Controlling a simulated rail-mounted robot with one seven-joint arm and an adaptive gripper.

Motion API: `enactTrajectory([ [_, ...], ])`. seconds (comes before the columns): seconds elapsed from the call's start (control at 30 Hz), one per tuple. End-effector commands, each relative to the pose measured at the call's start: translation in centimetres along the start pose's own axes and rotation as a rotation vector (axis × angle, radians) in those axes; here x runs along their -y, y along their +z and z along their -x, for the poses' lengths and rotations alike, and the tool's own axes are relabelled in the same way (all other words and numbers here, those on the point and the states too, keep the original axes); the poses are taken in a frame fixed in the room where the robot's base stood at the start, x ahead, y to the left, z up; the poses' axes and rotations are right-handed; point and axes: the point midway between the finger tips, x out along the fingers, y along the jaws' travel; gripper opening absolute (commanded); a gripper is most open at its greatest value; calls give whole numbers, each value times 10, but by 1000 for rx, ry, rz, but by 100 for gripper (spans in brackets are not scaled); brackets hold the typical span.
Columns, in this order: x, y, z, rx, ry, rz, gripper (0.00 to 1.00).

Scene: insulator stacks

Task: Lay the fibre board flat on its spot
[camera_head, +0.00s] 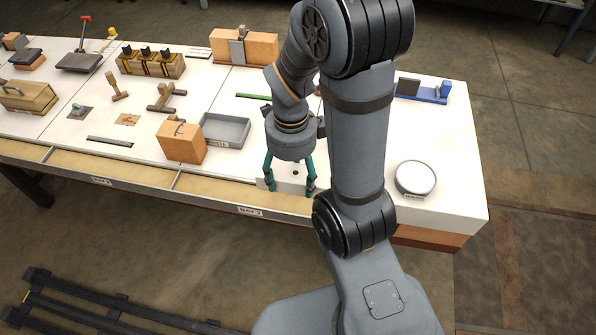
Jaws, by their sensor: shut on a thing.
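My gripper (291,188) points down over the front edge of the table, with its two teal fingers spread around a pale, flat piece. I take this pale piece (290,184) to be the fibre board, though it nearly matches the white table top and its outline is hard to see. A small dark spot shows between the fingers. The gripper is shut on this piece, one finger on each side. I cannot tell whether the piece touches the table. My arm hides part of the table behind and to the right of the gripper. No marked spot for the board can be made out.
A grey tray (226,131) and an orange-brown box (182,142) stand left of my gripper. A round white-topped item (415,178) is to the right, with a blue fixture (432,92) behind it. A thin green strip (254,97) lies behind the tray. Several tools fill the left.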

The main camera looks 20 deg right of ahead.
Motion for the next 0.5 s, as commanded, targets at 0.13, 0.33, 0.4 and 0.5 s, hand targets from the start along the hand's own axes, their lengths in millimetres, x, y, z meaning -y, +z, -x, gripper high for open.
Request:
enactTrajectory([
  [0.13, 24, 2, -14, -4, 4, -14, 35],
  [0.33, 67, 8, -41, -3, 4, -12, 35],
  [0.4, 81, 10, -48, -2, 3, -9, 35],
  [0.5, 97, 12, -57, -1, 2, -9, 35],
])
